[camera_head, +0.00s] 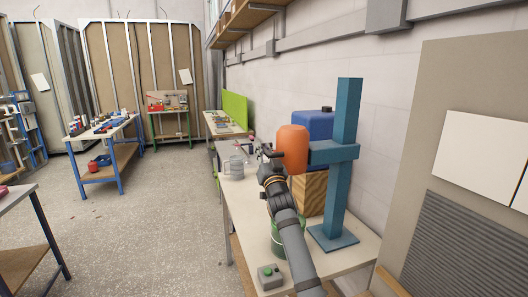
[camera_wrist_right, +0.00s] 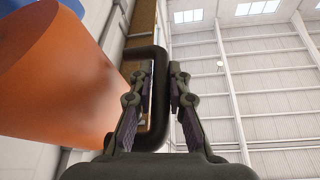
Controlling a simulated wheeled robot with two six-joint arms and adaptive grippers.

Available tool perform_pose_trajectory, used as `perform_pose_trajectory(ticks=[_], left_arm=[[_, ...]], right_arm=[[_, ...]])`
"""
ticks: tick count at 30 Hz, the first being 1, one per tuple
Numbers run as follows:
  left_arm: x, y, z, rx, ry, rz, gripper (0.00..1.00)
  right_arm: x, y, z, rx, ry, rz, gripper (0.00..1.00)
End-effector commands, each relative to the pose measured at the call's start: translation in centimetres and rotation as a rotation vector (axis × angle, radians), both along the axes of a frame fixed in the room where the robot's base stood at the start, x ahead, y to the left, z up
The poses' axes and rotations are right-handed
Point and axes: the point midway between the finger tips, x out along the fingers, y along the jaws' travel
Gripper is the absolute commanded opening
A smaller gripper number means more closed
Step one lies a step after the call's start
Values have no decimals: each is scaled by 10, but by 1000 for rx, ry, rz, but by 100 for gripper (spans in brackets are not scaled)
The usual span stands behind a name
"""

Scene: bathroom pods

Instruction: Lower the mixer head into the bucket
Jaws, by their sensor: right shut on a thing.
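The orange mixer head (camera_head: 293,148) is mounted on a teal stand (camera_head: 345,150) and sits raised above the table. A green bucket (camera_head: 275,245) stands on the table below it, partly hidden by my right arm. My right gripper (camera_head: 266,156) is at the mixer head's left side. In the right wrist view, its fingers (camera_wrist_right: 159,92) are shut on the dark loop handle (camera_wrist_right: 161,62), with the orange head (camera_wrist_right: 65,80) to the left. The bucket's inside is hidden. My left gripper is not in view.
A control box with a green button (camera_head: 269,276) lies at the table's (camera_head: 238,205) front. A clear jug (camera_head: 236,168) stands further back.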

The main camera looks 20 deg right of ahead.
Motion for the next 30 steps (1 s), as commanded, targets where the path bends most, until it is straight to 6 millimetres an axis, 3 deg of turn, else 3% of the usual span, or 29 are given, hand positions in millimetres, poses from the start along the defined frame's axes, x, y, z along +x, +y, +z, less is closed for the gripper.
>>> perform_pose_trajectory(ticks=[1, 9, 12, 16, 27, 28, 30], left_arm=[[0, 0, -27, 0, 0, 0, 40], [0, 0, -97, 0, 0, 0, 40], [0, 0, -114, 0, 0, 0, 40], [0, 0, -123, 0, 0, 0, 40], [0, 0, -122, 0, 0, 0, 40], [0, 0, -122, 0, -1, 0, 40], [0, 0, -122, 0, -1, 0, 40]], right_arm=[[0, 0, -28, 0, 2, 0, 0], [0, 0, -98, -1, 3, -1, 0], [0, 0, -115, 0, 3, 0, 0], [0, 0, -124, 0, 4, 0, 0], [1, 0, -127, 1, 12, 0, 0], [1, 0, -128, 1, 12, 0, 20], [1, 0, -127, 1, 11, 0, 30]])
